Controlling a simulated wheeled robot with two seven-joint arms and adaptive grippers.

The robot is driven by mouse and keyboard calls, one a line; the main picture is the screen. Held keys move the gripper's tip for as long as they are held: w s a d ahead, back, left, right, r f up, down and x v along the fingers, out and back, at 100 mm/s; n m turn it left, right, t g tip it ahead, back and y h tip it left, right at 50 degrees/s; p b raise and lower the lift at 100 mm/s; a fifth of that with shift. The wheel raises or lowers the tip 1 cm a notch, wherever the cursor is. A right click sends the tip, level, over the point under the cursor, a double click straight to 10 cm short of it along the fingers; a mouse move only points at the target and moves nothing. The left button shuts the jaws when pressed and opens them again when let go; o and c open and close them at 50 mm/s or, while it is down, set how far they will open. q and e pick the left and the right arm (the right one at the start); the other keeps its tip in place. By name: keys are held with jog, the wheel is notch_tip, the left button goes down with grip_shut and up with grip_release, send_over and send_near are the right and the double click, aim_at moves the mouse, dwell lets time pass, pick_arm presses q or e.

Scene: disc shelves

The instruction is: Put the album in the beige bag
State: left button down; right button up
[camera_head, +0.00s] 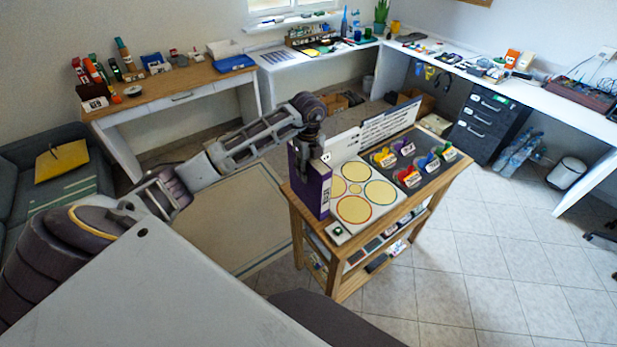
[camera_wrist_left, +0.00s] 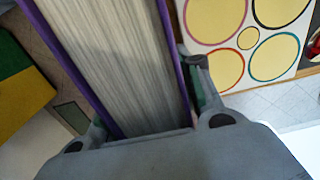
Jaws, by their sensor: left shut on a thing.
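The album is a thick purple-covered volume (camera_head: 318,200) with pale pages, upright at the left end of the wooden cart. My left gripper (camera_head: 313,160) reaches it from above and is shut on it. In the left wrist view the album (camera_wrist_left: 115,60) fills the space between the two fingers (camera_wrist_left: 150,110), page edges facing the camera. Whether its bottom touches the cart is unclear. A flat yellow bag-like item with a dark strap (camera_head: 62,162) lies on the grey sofa; I cannot tell whether it is the beige bag. My right gripper is not in view.
The cart top (camera_head: 290,200) holds a board with yellow circles (camera_head: 352,190) and a dark tray with colourful pieces (camera_head: 410,160). A cluttered wooden desk (camera_head: 150,95) stands behind left. A beige mat (camera_head: 235,215) lies left of the cart.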

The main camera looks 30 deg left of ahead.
pick_arm(q)
jog(key=shift+r+b, duration=0.5)
jog(key=shift+r, duration=2.45)
